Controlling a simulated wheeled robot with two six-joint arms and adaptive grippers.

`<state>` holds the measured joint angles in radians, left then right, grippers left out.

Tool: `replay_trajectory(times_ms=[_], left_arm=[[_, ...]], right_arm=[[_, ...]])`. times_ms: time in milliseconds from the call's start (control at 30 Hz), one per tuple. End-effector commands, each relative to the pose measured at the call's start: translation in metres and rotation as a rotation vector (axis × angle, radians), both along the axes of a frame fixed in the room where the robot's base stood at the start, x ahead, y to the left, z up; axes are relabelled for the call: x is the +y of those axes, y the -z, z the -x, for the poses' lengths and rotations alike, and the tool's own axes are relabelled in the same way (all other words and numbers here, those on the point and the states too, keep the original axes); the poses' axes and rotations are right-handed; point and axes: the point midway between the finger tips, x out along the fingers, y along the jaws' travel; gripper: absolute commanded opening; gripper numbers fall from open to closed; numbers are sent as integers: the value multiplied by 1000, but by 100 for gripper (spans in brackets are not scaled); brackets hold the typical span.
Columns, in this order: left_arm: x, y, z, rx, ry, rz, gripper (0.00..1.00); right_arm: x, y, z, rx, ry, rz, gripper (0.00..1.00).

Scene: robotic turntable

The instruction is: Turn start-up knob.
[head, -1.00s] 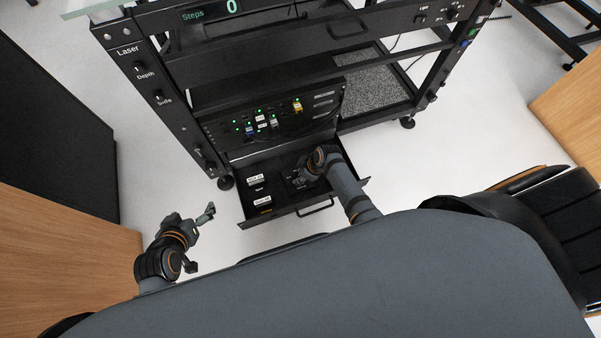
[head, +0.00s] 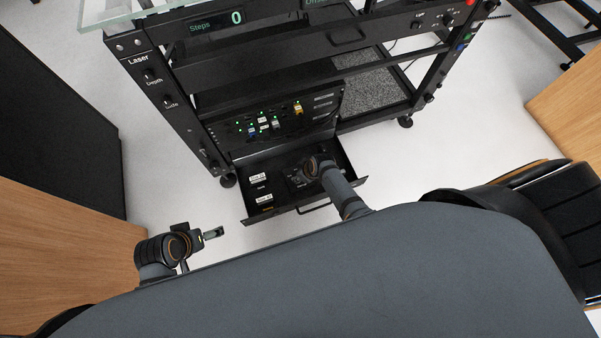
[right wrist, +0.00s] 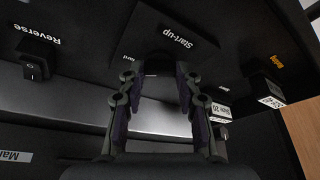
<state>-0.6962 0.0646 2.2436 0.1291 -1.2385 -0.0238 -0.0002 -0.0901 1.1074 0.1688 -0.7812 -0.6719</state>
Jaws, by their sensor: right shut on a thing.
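The Start-up label (right wrist: 178,38) is on a dark raised panel in the right wrist view. The dark start-up knob (right wrist: 160,68) is just below it, mostly hidden between the fingertips. My right gripper (right wrist: 158,72) is shut on this knob, a finger on each side. In the head view my right gripper (head: 301,179) is small and dark over the open drawer (head: 283,212), and the knob is hidden there. My left gripper (head: 214,233) is empty, over the floor left of the drawer; its opening is too small to tell.
The black rack (head: 190,110) stands over the drawer. In the right wrist view a Reverse rocker switch (right wrist: 34,68) is at the left and another labelled switch (right wrist: 268,92) at the right. Wooden furniture (head: 60,245) stands at the left.

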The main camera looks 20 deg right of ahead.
Motion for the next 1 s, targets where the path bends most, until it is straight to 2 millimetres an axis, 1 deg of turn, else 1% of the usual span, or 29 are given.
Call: replay_trajectory(times_ms=[467, 500, 633, 667, 1000], left_arm=[[1, -2, 0, 9, 1, -4, 88], [1, -2, 0, 9, 1, -4, 88], [1, -1, 0, 9, 2, -4, 88], [1, -1, 0, 9, 1, -4, 88], [0, -2, 0, 6, 0, -1, 88]], right_arm=[[0, 0, 0, -1, 15, 0, 2], [0, 0, 0, -1, 15, 0, 36], [0, 0, 0, -1, 15, 0, 54], [0, 0, 0, -1, 15, 0, 57], [-1, -2, 1, -1, 14, 0, 57]])
